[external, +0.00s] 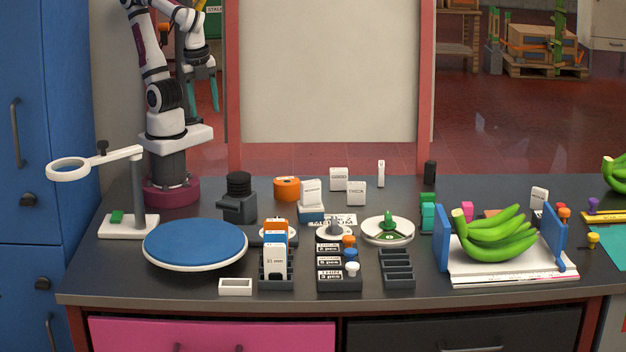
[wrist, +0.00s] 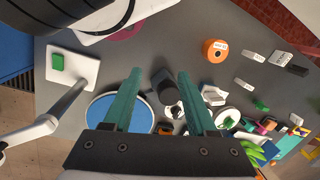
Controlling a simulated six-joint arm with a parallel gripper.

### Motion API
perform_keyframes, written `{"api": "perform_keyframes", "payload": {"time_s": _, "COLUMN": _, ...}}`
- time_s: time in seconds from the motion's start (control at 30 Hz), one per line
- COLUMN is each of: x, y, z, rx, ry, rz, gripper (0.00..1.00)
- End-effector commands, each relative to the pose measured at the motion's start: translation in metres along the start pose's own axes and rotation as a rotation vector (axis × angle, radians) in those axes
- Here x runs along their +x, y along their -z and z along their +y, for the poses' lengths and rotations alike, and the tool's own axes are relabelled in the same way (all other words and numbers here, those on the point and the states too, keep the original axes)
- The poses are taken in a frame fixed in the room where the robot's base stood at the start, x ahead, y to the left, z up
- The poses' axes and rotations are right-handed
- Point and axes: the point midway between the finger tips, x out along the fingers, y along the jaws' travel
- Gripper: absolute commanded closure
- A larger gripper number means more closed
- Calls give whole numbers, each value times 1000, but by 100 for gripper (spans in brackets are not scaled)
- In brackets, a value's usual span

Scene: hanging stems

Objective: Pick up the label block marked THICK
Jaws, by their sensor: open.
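A white upright block (external: 356,193) toward the back middle of the table carries small dark lettering that looks like THICK. A similar white block (external: 339,179) stands just behind and left of it, its lettering hard to read. In the wrist view several pale blocks lie to the right, and I cannot tell which is THICK. My gripper (external: 201,100) hangs high above the back left of the table, teal fingers down, apart and empty. Its fingers also show in the wrist view (wrist: 159,73).
An orange roll (external: 287,188) and a dark grey device (external: 239,200) stand left of the white blocks. A black cylinder (external: 430,172) stands behind right.

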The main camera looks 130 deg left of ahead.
Motion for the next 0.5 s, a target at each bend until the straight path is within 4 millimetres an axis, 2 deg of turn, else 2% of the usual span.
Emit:
{"api": "perform_keyframes", "payload": {"time_s": 0.03, "x": -16, "y": 0, "z": -3, "rx": -1, "ry": 3, "rz": 7, "gripper": 43}}
{"api": "perform_keyframes", "payload": {"time_s": 0.07, "x": -18, "y": 4, "z": -4, "rx": -17, "ry": -3, "rz": 17, "gripper": 43}}
{"api": "perform_keyframes", "payload": {"time_s": 0.27, "x": 1, "y": 60, "z": -24, "rx": -212, "ry": -28, "rz": 205, "gripper": 43}}
{"api": "perform_keyframes", "payload": {"time_s": 0.37, "x": 8, "y": 89, "z": -46, "rx": -331, "ry": -19, "rz": 319, "gripper": 43}}
{"api": "perform_keyframes", "payload": {"time_s": 0.47, "x": 15, "y": 117, "z": -80, "rx": -472, "ry": 16, "rz": 450, "gripper": 43}}
{"api": "perform_keyframes", "payload": {"time_s": 0.5, "x": 17, "y": 127, "z": -99, "rx": -539, "ry": 39, "rz": 509, "gripper": 43}}
